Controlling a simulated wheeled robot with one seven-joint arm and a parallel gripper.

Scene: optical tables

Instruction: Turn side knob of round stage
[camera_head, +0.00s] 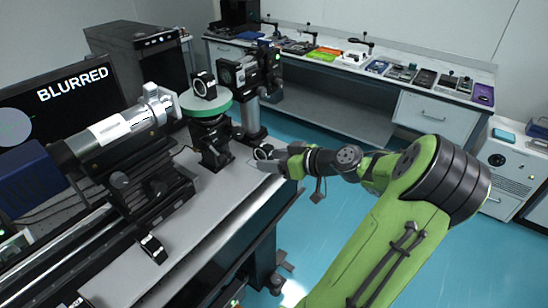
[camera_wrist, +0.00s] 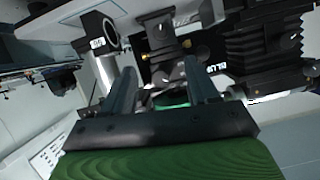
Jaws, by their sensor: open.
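The round stage (camera_head: 206,106) has a green disc on a black post and carries a black ring-shaped optic mount (camera_head: 204,85). It stands at the far end of the optical table. A dark side knob (camera_head: 237,132) appears to project from the right below the disc; its outline is small. My gripper (camera_head: 258,159) is just right of and below the stage, at the table's edge. In the wrist view my gripper (camera_wrist: 165,88) is open, its two dark fingers apart. A green part of the stage (camera_wrist: 172,99) shows between them, partly hidden; I cannot tell whether anything touches.
A grey cylinder on a rail (camera_head: 125,127) lies left of the stage. A black optic on a post (camera_head: 245,78) stands close behind it. A monitor reading "BLURRED" (camera_head: 85,92) is at the left. Blue floor (camera_head: 335,185) is free to the right.

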